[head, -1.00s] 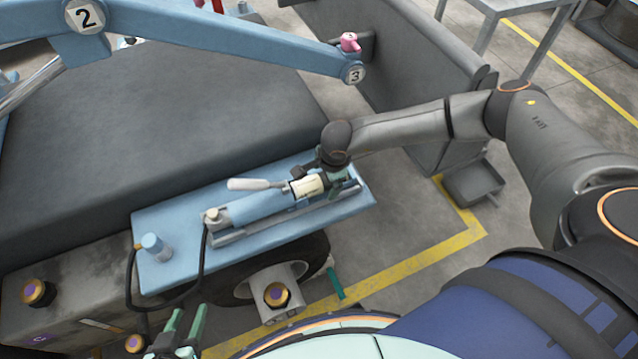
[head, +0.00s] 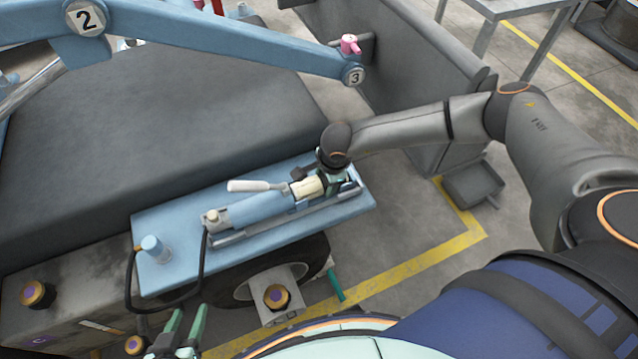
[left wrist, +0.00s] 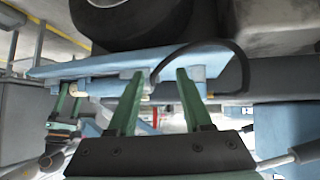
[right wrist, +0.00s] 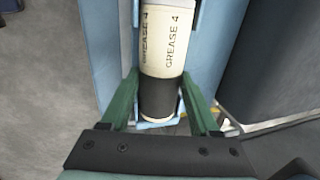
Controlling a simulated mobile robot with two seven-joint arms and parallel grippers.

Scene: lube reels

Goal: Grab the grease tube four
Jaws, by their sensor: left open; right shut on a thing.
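The grease tube four (head: 308,187) is a cream cylinder lying in line with a blue pump body (head: 256,208) on a light blue plate (head: 240,253). In the right wrist view the tube (right wrist: 166,45) reads "GREASE 4" and has a dark band near its end. My right gripper (head: 338,181) is at the tube's right end, shut on it, with one finger on each side of the dark band. The tube still lies along the pump's cradle. My left gripper (head: 190,314) is open and empty below the plate's front edge; its fingers (left wrist: 160,78) stand apart in the left wrist view.
A white lever (head: 254,185) sticks out beside the tube. A black hose (head: 130,280) loops off the plate's left. A blue boom marked 2 and 3 (head: 230,38) crosses above.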

